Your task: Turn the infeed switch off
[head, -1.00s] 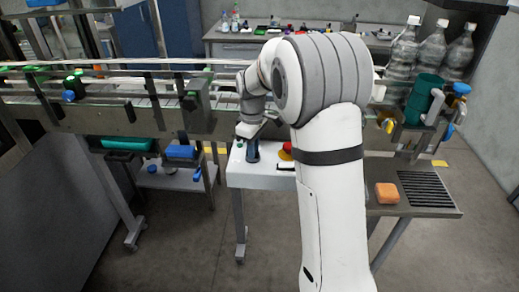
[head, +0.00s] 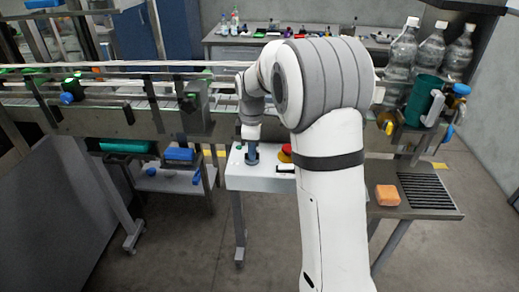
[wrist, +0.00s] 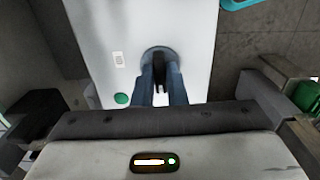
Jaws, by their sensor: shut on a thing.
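The infeed switch (wrist: 158,57) is a dark round rotary knob on top of a white control box (head: 260,183). In the wrist view my gripper (wrist: 159,88) reaches down to it, with its two blue-grey fingers closed on the switch's handle. The fingers hide much of the handle, so its exact angle is hard to tell. In the head view my gripper (head: 252,155) points straight down at the left part of the box top.
A red emergency button (head: 286,152) stands right of the switch. A green button (wrist: 122,99) and a small white label (wrist: 118,60) are beside it. The conveyor (head: 120,115) runs behind the box. An orange block (head: 387,195) lies on the right-hand table.

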